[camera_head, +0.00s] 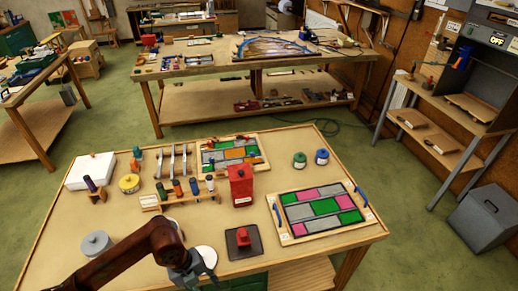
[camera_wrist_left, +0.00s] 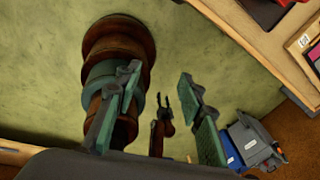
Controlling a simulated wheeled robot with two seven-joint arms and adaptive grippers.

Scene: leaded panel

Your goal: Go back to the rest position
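My left arm comes in from the lower left of the head view, and its gripper (camera_head: 196,275) is over the table's front edge, beside a white disc. In the left wrist view the left gripper's two green-padded fingers (camera_wrist_left: 162,108) are wide apart with nothing held between them. Beyond them, small and far off, a dark two-pronged claw (camera_wrist_left: 161,104) on a reddish-brown link looks like my right gripper, its prongs apart and empty. The right gripper is not in the head view. The leaded panel (camera_head: 318,208) of pink, green and grey panes lies in a wooden frame on the table's right.
The table (camera_head: 150,228) also holds a red box (camera_head: 241,186), a red-topped block on a dark base (camera_head: 243,241), a grey round tin (camera_head: 96,244), a rack of coloured rolls (camera_head: 178,193) and a second panel (camera_head: 231,152).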

